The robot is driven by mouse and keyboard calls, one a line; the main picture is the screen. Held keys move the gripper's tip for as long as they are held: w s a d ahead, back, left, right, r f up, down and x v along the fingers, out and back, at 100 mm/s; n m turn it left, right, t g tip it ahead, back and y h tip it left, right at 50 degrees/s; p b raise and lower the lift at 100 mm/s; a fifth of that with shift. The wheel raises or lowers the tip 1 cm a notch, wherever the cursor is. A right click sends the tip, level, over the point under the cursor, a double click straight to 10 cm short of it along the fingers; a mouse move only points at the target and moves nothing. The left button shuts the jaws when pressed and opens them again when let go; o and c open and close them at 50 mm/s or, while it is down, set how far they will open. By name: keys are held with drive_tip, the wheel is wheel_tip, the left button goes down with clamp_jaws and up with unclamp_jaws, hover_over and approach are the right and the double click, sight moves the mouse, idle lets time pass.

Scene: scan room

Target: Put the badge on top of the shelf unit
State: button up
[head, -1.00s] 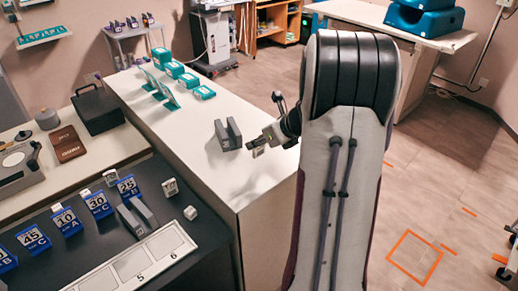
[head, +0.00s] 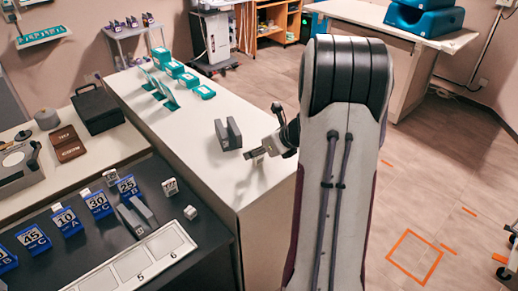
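My gripper (head: 255,154) is low over the near part of the white counter (head: 217,107), just right of a dark grey two-plate holder (head: 228,134). It is small and seen from behind my arm, so I cannot tell whether its fingers are apart or hold anything. I cannot make out a badge for certain; one may be hidden by the gripper. A wooden shelf unit (head: 262,30) with open shelves stands against the back wall, far from the gripper and partly cut off by the top edge.
Teal boxes and stands (head: 187,80) are at the counter's far end. A dark table (head: 100,240) at the left holds blue numbered blocks (head: 67,221) and a white numbered strip (head: 135,264). A small grey rack (head: 128,30) stands behind. Floor at the right is mostly open.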

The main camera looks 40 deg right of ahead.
drive_tip(key=shift+r, duration=0.1)
idle(0.3)
drive_tip(key=shift+s+r, duration=0.45)
drive_tip(key=shift+r, duration=0.15)
drive_tip(key=v, duration=1)
drive_tip(key=shift+s+r, duration=0.15)
drive_tip(key=shift+s, duration=0.1)
drive_tip(key=w+a+r+m+t+h, duration=0.25)
drive_tip(key=w+r+m+h, duration=0.2)
drive_tip(key=r+m, duration=0.55)
drive_tip(key=s+a+r+m+g+h, duration=0.1)
drive_tip(key=s+a+r+m+h, duration=0.1)
drive_tip(key=a+r+m, duration=0.55)
drive_tip(key=s+a+f+m+g+y, duration=0.2)
drive_tip(key=s+a+f+m, duration=0.3)
drive_tip(key=s+a+m, duration=0.4)
drive_tip(key=s+a+f+m+g+y, duration=0.3)
drive_tip(key=s+a+f+m, duration=0.3)
drive_tip(key=a, duration=0.9)
drive_tip(key=s+m+y, duration=0.1)
drive_tip(key=s+m, duration=0.2)
drive_tip(key=s, duration=0.2)
